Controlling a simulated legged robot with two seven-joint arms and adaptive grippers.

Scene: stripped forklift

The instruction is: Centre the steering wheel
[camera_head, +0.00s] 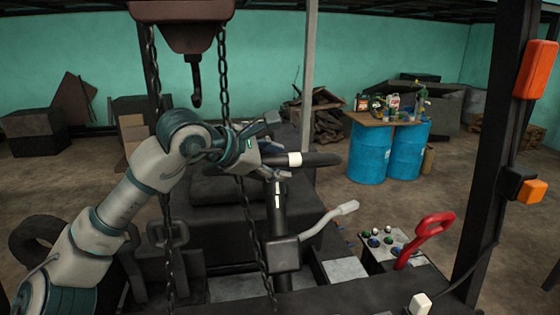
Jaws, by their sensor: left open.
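The dark steering wheel (325,160) shows nearly edge-on in the head view, on top of its black column (278,225). A white band (295,159) wraps its rim. A small white mark (277,201) is on the column below, and the band sits a little right of it. My left gripper (277,154) is at the wheel's left part, just left of the band. Its fingers are apart, one above and one below the rim. I cannot tell whether they touch it. The hand hides the wheel's left side. My right gripper is not in view.
Chains (226,85) and a hook (196,85) hang near my left arm. A grey-handled lever (330,218) rises right of the column. A red lever (428,238) and a button panel (382,243) are farther right. A dark post (492,150) stands at right. Blue barrels (390,153) are behind.

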